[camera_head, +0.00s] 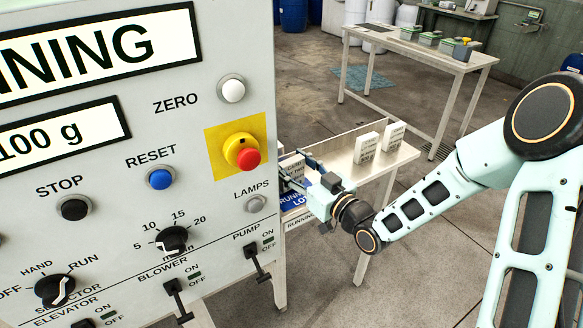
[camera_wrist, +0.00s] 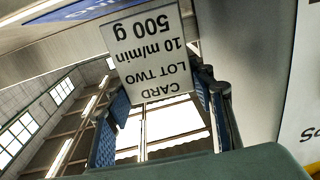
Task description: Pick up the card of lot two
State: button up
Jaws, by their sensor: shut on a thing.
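The card of lot two (camera_wrist: 147,50) fills the upper middle of the wrist view. It is white with black print, upside down there, reading "CARD LOT TWO 10 m/min 500 g". My gripper (camera_wrist: 160,92) is shut on the card, one blue-padded finger at each side of its lower part. In the head view my gripper (camera_head: 298,172) is at the near left end of a pale shelf (camera_head: 345,172), beside the machine panel's right edge. The card (camera_head: 292,163) shows there only in part, behind my gripper. I cannot tell whether it touches the shelf.
Two other white cards (camera_head: 367,148) (camera_head: 393,136) stand upright farther along the shelf. A blue sign (camera_head: 291,199) is below my gripper. The grey control panel (camera_head: 130,180) with knobs and switches is close on the left. A table (camera_head: 425,50) with boxes stands behind across open floor.

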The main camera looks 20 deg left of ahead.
jog(key=s+d+r+b, duration=0.5)
jog(key=s+d+r, duration=0.3)
jog(key=d+r, duration=0.3)
jog(key=shift+s+r, duration=0.25)
jog(key=shift+s, duration=0.05)
